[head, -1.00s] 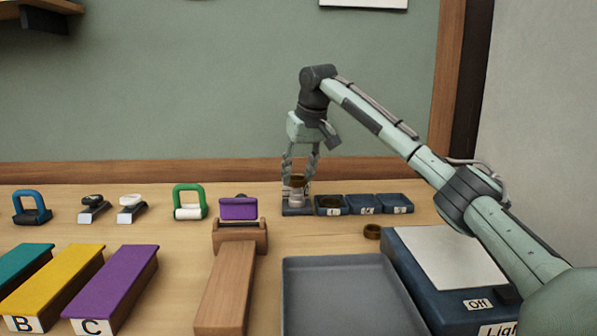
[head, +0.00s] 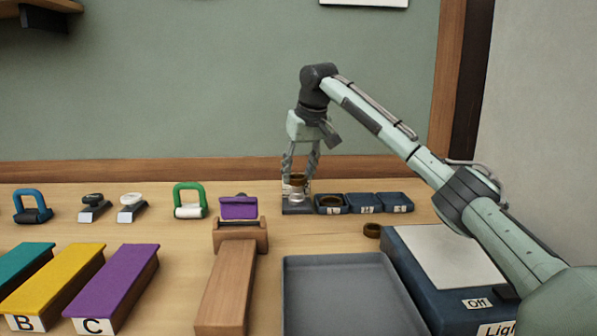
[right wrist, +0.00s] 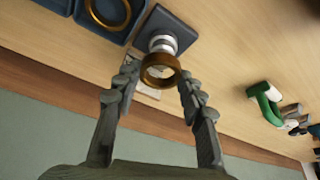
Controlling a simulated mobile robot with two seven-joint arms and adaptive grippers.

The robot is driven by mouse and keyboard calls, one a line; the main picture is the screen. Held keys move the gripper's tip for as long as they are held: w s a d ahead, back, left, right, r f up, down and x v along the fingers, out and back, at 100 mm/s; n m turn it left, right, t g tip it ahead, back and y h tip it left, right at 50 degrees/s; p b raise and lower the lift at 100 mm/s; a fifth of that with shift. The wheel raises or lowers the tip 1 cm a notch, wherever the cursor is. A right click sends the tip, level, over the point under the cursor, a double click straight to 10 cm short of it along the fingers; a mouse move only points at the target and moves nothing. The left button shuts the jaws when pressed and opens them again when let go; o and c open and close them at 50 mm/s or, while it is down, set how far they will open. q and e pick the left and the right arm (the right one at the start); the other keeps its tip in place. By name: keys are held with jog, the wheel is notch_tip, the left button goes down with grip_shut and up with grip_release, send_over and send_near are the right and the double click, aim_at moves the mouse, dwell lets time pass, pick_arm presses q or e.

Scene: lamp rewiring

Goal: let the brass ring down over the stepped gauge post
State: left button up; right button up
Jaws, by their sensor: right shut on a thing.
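My right gripper (head: 299,178) points down at the back of the table and is shut on the brass ring (head: 298,181). In the right wrist view the ring (right wrist: 160,70) sits between the fingertips (right wrist: 158,88). The pale stepped gauge post (head: 296,197) stands upright on a dark blue square base (head: 297,211), directly below the ring in the head view. The post (right wrist: 163,42) shows beyond the ring in the right wrist view. I cannot tell whether the ring touches or surrounds the post's top. My left gripper is not in view.
Small blue trays marked with letters stand right of the post; the nearest (head: 345,209) holds a brass ring. Another small ring (head: 373,230) lies by the light box (head: 410,275). A grey tray (head: 289,290) and wooden stand (head: 228,285) are in front. A green-handled tool (head: 189,201) stands left.

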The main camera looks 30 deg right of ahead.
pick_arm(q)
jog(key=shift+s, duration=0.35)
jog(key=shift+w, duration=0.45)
pick_arm(e)
jog(key=shift+f, duration=0.5)
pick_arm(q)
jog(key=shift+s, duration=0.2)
pick_arm(e)
jog(key=shift+f, duration=0.1)
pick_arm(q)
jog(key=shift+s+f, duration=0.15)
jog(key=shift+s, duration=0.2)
pick_arm(e)
jog(key=shift+f, duration=0.15)
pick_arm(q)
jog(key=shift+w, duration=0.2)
